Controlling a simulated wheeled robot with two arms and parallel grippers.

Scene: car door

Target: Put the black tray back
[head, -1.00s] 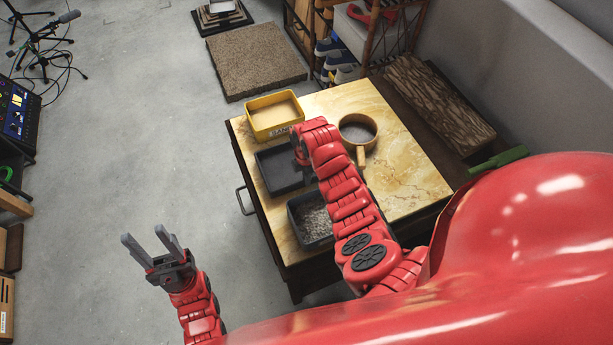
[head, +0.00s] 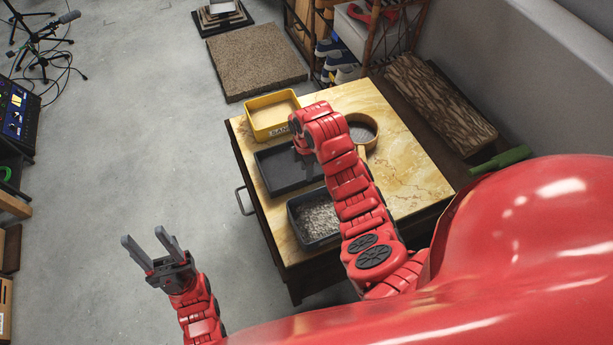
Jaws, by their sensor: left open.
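An empty black tray (head: 279,172) lies on the light stone-patterned table (head: 415,185), between the yellow box and a second black tray (head: 314,236) holding grey gravel. My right gripper (head: 304,150) points down at the far right part of the empty black tray. My own wrist and forearm hide most of its fingers, so I cannot tell whether they are open or touch the tray. My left gripper (head: 142,238) is open and empty over the floor, left of the table and apart from it.
A yellow box (head: 272,126) with sand-coloured contents stands at the table's far left corner. A round wooden-rimmed sieve (head: 368,123) is partly behind my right arm. The right part of the tabletop is clear.

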